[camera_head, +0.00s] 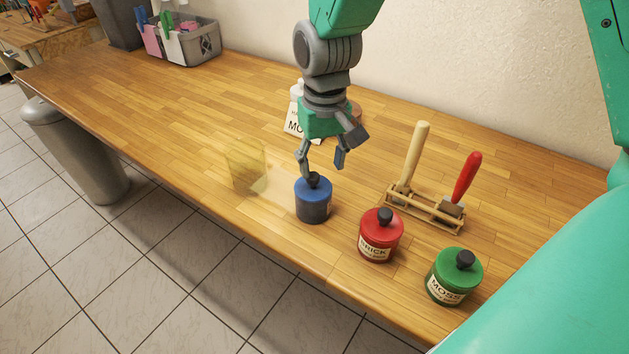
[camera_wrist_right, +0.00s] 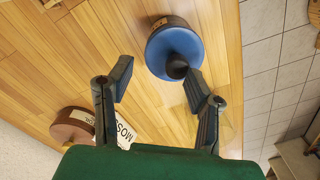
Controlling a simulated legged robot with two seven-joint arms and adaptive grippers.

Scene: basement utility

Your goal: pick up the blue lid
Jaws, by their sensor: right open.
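The blue lid (camera_head: 313,188) sits on a dark jar near the front edge of the wooden table, with a dark round knob on top. My right gripper (camera_head: 322,168) is open just above and behind it, with one finger by the knob. In the right wrist view the blue lid (camera_wrist_right: 174,52) lies beyond the fingertips of my right gripper (camera_wrist_right: 158,86). The knob is close to the right-hand finger; I cannot tell whether they touch. My left gripper is not in view.
A red jar (camera_head: 380,237) and a green jar (camera_head: 454,278) stand to the right of the blue one. A wooden rack (camera_head: 424,208) with two upright tools is behind them. A translucent yellowish object (camera_head: 246,166) stands left. A label card (camera_head: 296,125) is behind the gripper.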

